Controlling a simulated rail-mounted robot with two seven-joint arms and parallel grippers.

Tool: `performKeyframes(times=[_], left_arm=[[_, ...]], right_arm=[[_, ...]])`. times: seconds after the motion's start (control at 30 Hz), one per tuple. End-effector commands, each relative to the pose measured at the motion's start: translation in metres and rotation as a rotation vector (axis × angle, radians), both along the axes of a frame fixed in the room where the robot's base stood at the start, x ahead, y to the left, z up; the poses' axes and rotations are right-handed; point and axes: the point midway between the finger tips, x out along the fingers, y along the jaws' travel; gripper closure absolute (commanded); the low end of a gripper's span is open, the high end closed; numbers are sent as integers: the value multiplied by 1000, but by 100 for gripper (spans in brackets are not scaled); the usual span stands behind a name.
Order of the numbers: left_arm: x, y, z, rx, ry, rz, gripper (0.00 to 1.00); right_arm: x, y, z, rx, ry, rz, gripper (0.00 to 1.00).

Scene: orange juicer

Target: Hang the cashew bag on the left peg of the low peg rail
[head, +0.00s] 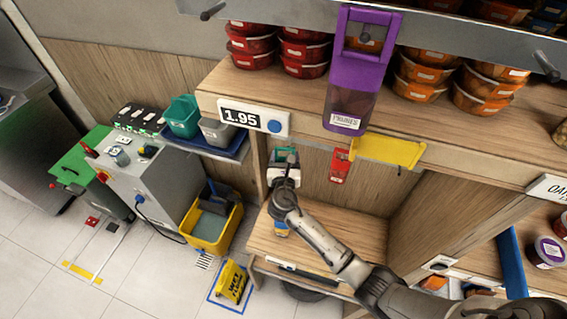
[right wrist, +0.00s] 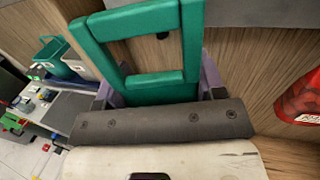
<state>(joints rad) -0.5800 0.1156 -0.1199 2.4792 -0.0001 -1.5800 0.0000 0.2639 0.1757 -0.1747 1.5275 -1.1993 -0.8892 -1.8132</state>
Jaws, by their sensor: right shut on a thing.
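My right gripper (head: 284,162) is low in the bay under the wooden shelf, its fingers mostly hidden by its own body. It is shut on a teal-green bag with a frame-like handle, which I take for the cashew bag (right wrist: 150,90); no label on it is readable. In the right wrist view the handle stands up beyond the jaws. A dark peg tip (right wrist: 162,36) shows through the handle's opening, near its top bar; I cannot tell whether the handle is around it or in front of it. My left gripper is not in view.
A red bag (head: 340,166) hangs to the right of my right gripper. A purple prunes bag (head: 352,100) hangs higher up, in front of the shelf with tubs. A yellow panel (head: 388,150) juts out beside it. A 1.95 price sign (head: 254,119) sits on the shelf edge.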

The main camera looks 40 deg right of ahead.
Motion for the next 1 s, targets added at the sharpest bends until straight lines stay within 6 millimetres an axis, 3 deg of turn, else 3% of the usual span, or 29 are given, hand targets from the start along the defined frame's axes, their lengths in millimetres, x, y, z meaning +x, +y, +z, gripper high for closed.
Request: performKeyframes(times=[1.0], left_arm=[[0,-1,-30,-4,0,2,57]], right_arm=[[30,-44,-7,-1,1,-1,60]])
